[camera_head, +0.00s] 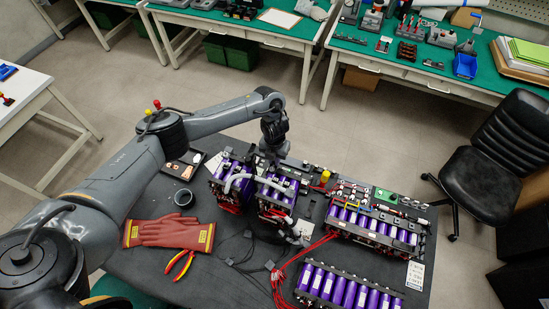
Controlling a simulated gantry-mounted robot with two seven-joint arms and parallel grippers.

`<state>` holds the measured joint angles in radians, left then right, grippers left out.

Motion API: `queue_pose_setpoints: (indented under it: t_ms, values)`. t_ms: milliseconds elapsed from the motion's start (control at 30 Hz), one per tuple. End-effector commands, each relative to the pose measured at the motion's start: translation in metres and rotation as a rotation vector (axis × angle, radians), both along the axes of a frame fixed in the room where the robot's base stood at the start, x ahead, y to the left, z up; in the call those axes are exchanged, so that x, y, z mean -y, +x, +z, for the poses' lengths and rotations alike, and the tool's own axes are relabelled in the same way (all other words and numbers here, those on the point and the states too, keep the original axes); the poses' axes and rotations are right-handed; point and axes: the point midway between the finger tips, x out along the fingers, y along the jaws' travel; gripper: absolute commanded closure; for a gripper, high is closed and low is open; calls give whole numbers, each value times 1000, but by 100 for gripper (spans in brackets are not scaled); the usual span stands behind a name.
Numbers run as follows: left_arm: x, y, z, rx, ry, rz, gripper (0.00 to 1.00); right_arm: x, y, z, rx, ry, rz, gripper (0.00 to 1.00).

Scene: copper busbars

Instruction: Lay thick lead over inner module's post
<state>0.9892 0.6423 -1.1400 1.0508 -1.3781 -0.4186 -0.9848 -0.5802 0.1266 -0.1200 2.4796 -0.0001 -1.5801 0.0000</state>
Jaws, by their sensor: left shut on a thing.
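My left gripper (270,158) is over the far edge of the purple-celled modules, its fingers dark and small in the view. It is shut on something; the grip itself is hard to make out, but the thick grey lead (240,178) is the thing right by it. The lead arches across the tops of the left module (228,170) and the inner module (273,188) beside it. The inner module's post cannot be told apart among the small parts on top. My right gripper is not in view.
More purple-celled modules stand at right (375,225) and front (348,288) of the dark table. Red cables (290,265) run between them. Red gloves (170,233), pliers (180,264) and a dark cup (183,197) lie at left. A black chair (490,160) stands right.

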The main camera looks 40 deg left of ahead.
Motion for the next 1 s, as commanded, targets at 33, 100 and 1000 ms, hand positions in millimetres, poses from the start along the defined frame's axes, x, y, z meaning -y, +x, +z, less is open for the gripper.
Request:
queue_pose_setpoints:
  t_ms: [33, 100, 1000]
  values:
    - [0, 0, 0, 1, 0, 0, 100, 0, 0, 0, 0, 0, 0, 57]
    - [0, 0, 0, 0, 0, 0, 100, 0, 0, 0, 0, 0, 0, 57]
    - [0, 0, 24, 1, -1, 0, 56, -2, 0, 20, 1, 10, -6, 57]
